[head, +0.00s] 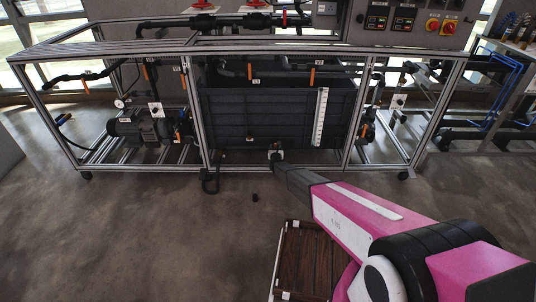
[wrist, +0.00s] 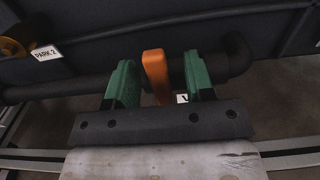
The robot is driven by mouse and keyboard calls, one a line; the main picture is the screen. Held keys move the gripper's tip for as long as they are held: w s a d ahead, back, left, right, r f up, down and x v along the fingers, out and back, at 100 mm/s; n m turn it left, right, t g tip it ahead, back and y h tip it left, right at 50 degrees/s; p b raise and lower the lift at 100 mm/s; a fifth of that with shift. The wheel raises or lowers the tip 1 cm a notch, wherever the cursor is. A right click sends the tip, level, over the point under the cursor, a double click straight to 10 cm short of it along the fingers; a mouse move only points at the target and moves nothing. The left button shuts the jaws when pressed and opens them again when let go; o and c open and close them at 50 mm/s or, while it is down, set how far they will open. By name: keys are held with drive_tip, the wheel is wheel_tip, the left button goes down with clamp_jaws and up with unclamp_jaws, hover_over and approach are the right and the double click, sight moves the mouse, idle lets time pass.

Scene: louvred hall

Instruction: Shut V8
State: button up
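An orange valve handle (wrist: 156,75) stands upright in the wrist view, in front of a dark pipe (wrist: 60,91) that runs left to right. A white label (wrist: 182,98) beside its foot shows a "V"; the rest is hidden, so I cannot read the number. My gripper (wrist: 160,78) is open, with one green finger on each side of the handle. A gap shows on both sides, wider on the right. In the head view my gripper (head: 276,155) is low at the front of the dark tank (head: 240,105), and the handle cannot be made out there.
A tag reading "PARK 2" (wrist: 46,53) sits at the upper left of the wrist view. A metal frame (head: 206,110) surrounds the tank, pump (head: 138,128) and pipes. A brown slatted crate (head: 310,262) stands on the floor near my arm. The floor at left is clear.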

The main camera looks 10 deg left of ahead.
drive_tip(key=shift+s+r, duration=0.1)
drive_tip(key=shift+s, duration=0.05)
drive_tip(key=s+d, duration=0.1)
drive_tip(key=s, duration=0.5)
drive_tip(key=shift+s+d, duration=0.15)
drive_tip(key=shift+s, duration=0.2)
